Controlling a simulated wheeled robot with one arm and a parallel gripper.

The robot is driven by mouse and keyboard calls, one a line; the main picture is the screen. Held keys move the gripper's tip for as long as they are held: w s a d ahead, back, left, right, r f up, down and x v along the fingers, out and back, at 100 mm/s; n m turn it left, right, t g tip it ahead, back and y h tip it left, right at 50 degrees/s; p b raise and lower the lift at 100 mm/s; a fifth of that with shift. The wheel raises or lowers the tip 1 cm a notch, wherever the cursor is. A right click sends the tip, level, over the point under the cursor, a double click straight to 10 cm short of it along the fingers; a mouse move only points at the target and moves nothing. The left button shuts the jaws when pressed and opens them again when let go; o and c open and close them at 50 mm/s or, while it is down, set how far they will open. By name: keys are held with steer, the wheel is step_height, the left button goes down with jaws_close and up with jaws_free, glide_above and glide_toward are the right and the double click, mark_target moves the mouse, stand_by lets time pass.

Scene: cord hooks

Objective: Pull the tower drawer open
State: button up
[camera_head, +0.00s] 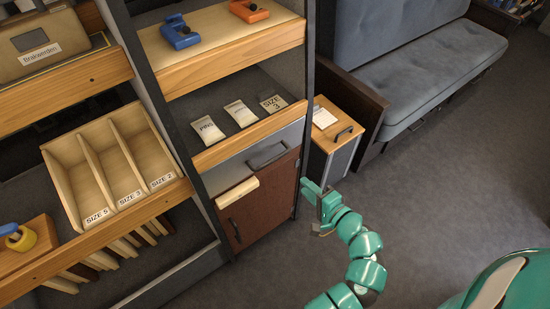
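The tower (308,60) is a tall dark-framed shelf unit in the middle of the head view. Its drawer (235,174) has a grey front with a dark bar handle (267,155), under the lowest wooden shelf. The drawer looks shut. My gripper (309,190) is at the end of the teal arm, to the right of and below the handle, beside the tower's right post. It appears apart from the handle. Its fingers are small and seen edge-on, so their opening is unclear.
A brown cabinet door (262,208) sits below the drawer, with a cream block (237,192) at its top left. A small cabinet (340,128) stands right of the tower, before a grey sofa (425,75). Open grey floor (440,190) lies to the right.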

mark_target(275, 158)
steer(key=p+x, duration=0.4)
steer(key=x, duration=1.2)
steer(key=shift+w+a, duration=0.15)
steer(key=shift+w, duration=0.15)
jaws_close()
